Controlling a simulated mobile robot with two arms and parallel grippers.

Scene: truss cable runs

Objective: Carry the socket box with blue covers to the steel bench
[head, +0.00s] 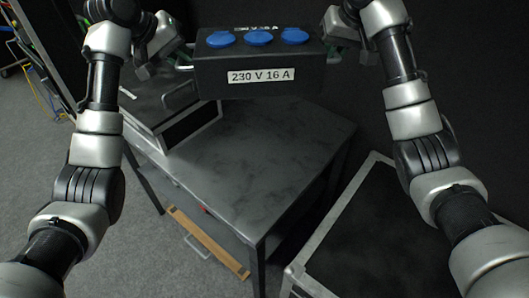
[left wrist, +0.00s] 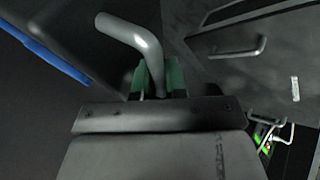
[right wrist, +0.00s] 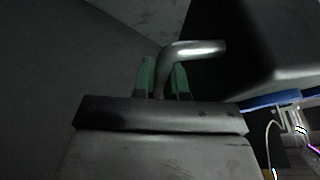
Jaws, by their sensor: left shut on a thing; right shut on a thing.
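The socket box (head: 258,72) is a black box with three round blue covers on top and a label reading "230 V 16 A". It is held up between my two grippers, above the far part of the steel bench (head: 262,165). My left gripper (head: 184,60) is shut on the handle at the box's left end; that grey handle (left wrist: 135,42) shows between green fingertips in the left wrist view. My right gripper (head: 334,58) is shut on the handle at the right end; it shows in the right wrist view (right wrist: 192,50).
A dark case with light edges (head: 190,125) stands on the bench's left part, close below the box. Another dark flight case (head: 365,240) stands right of the bench. A wooden strip (head: 207,243) lies low at the front. The bench's middle and right are clear.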

